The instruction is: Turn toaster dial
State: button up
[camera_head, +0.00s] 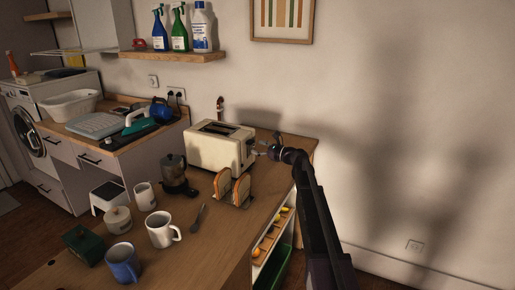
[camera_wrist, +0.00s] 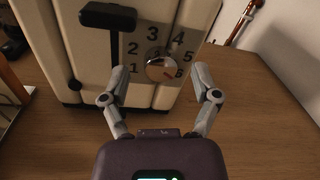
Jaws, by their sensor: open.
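The cream toaster (camera_head: 217,146) stands on the wooden counter, with its end panel facing my gripper. In the wrist view, the toaster (camera_wrist: 88,60) shows its round silver dial (camera_wrist: 160,66), with a small red mark and printed numbers around it. A black lever (camera_wrist: 108,17) sits in a slot left of the dial. My gripper (camera_wrist: 163,82) is open, with one finger on each side of the dial in the picture; I cannot tell if either touches it. In the head view, my gripper (camera_head: 261,149) is at the toaster's right end, and the dial is hidden or too small to make out.
A toast rack with bread slices (camera_head: 232,188) stands just in front of the toaster. A moka pot (camera_head: 175,174), a white mug (camera_head: 162,230) and a blue mug (camera_head: 123,262) stand farther left.

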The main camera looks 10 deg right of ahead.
jog(key=shift+w+a, duration=0.2)
jog(key=shift+a, duration=0.05)
grip_shut()
